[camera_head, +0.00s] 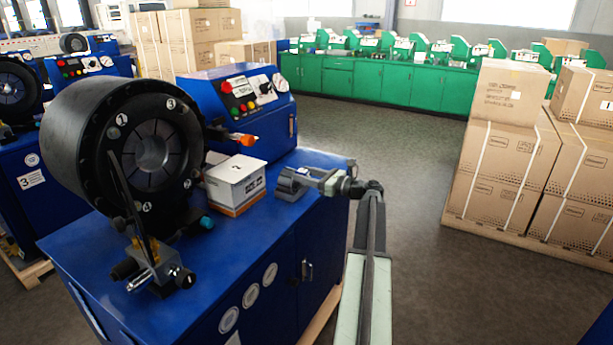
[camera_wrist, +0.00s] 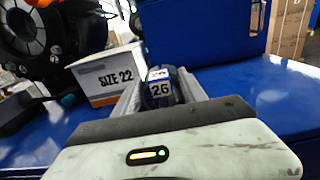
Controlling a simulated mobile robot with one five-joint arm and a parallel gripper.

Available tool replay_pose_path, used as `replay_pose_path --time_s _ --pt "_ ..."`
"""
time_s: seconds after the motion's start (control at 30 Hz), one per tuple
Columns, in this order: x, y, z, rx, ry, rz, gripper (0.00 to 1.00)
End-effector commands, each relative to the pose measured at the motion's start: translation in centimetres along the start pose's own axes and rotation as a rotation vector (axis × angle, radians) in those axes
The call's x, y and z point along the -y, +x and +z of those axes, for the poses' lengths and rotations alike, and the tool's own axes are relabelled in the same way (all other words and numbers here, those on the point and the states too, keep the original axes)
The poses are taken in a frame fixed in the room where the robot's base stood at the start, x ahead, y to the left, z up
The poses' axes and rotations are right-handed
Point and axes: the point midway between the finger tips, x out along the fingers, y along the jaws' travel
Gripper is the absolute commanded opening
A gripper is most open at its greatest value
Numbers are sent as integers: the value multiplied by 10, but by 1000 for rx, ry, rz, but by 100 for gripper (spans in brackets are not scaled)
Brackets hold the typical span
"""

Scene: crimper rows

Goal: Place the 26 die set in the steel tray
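The 26 die set (camera_wrist: 161,88) is a dark, rounded piece with a white "26" label, in the middle of the wrist view. In the head view, a grey die piece (camera_head: 290,184) is at the end of my arm, low over or on the blue machine top. My gripper (camera_wrist: 162,84) has one finger on each side of the die set; it also shows in the head view (camera_head: 305,178). Any small gap between fingers and die set cannot be made out. I see no steel tray in either view.
A white and orange box (camera_head: 236,183) marked "SIZE 22" in the wrist view stands left of my gripper. The large black crimper head (camera_head: 130,150) is farther left. A blue control cabinet (camera_head: 240,105) stands behind. Stacked cartons (camera_head: 505,150) are right, across open floor.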

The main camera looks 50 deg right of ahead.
Motion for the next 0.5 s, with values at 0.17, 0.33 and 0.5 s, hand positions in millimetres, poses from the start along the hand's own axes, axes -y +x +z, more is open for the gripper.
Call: replay_pose_path --time_s 0.17,0.33,0.5 --pt "0 -18 2 0 0 -3 49" --pt "0 -61 2 0 0 -4 49" --pt "-1 -98 2 0 0 -2 49"
